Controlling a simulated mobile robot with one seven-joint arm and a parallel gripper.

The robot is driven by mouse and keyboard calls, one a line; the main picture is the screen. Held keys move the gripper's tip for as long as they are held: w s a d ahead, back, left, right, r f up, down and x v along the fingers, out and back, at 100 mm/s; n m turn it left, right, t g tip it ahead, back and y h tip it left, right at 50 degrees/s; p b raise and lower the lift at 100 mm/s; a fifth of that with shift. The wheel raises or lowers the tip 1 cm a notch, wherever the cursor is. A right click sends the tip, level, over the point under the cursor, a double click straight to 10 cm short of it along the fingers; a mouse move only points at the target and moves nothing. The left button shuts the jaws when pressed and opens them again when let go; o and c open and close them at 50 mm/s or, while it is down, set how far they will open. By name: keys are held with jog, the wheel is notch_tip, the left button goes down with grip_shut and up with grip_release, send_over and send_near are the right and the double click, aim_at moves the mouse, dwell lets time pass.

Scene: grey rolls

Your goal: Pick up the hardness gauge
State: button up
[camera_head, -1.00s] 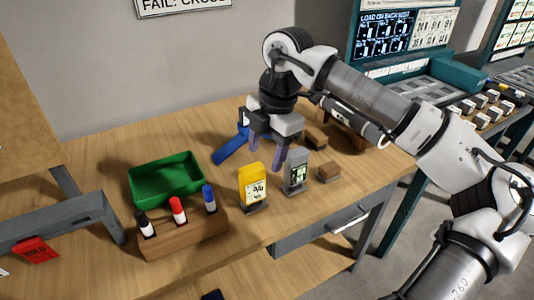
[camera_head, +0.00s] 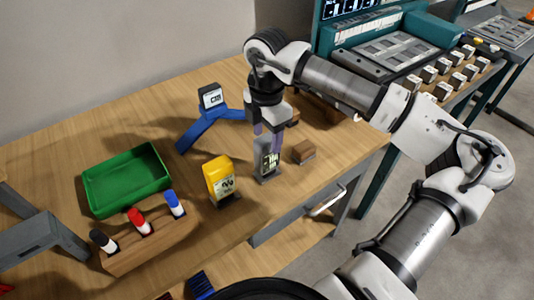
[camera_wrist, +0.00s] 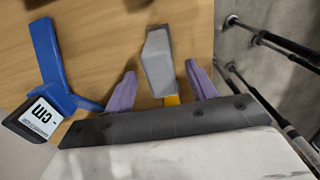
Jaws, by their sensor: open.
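A grey upright meter with a small display (camera_head: 267,160) stands on the wooden table; it is the likeliest hardness gauge, though its label is too small to read. My gripper (camera_head: 268,132) is directly above it, pointing down, with purple fingers at its upper part. In the wrist view the grey meter (camera_wrist: 158,62) lies between the two spread fingers (camera_wrist: 163,86), with visible gaps on both sides. The gripper is open. Whether a finger touches the meter cannot be told.
A yellow meter with a % display (camera_head: 219,180) stands left of the grey one. A blue tool reading cm (camera_head: 209,120) lies behind. A brown block (camera_head: 304,152) is close on the right. A green tray (camera_head: 127,181) and a wooden marker holder (camera_head: 150,244) are at left.

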aim_at(267, 150)
jog(key=shift+f+p, duration=1.1)
jog(key=shift+f, duration=1.65)
jog(key=shift+c, duration=0.2)
grip_shut()
